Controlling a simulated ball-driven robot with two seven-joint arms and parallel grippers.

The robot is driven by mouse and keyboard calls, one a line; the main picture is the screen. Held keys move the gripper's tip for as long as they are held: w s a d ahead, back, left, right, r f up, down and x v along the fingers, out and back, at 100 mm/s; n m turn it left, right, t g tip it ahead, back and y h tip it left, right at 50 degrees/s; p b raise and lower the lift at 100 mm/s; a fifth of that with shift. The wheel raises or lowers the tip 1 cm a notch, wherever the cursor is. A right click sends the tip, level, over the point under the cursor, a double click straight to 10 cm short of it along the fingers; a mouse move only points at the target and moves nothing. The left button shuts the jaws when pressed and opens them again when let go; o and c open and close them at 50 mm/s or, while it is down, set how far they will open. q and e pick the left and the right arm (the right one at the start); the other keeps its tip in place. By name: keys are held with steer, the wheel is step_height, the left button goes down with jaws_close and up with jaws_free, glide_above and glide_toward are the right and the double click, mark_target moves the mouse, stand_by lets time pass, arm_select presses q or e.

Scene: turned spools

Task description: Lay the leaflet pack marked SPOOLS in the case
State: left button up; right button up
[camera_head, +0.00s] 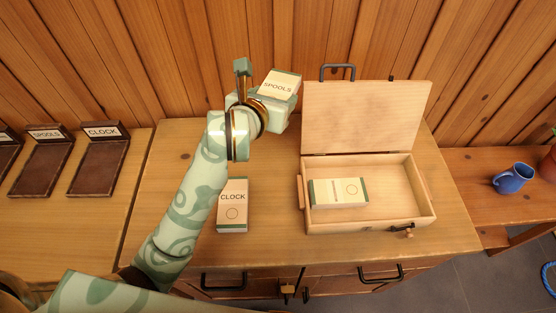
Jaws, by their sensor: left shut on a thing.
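The leaflet pack marked SPOOLS (279,85), white with green bands, is held up above the back of the bench. My left gripper (263,97) is shut on it; the arm hides part of the grip. The wooden case (400,200) stands open on the bench, to the right of and below the held pack, its lid (366,115) raised at the back. Another white and green pack (338,192) lies in the left part of the case; its lettering is too small to read. My right gripper is not in view.
A pack marked CLOCK (233,204) lies on the bench left of the case. Dark trays marked SPOOLS (40,165) and CLOCK (97,168) stand on the left table. A blue mug (511,179) stands on the right shelf. The plank wall closes off the back.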

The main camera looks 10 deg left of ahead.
arm_select(q)
steer(key=b, duration=0.5)
glide_above(274, 164)
step_height(274, 164, down, 17)
steer(key=shift+r, duration=0.1)
step_height(274, 164, down, 4)
steer(key=shift+f+b, duration=0.1)
steer(key=shift+b, duration=0.55)
steer(key=shift+f, duration=0.3)
steer(key=shift+r, duration=0.1)
steer(key=o, duration=1.3)
steer(key=shift+f, duration=0.25)
steer(key=shift+c, duration=0.2)
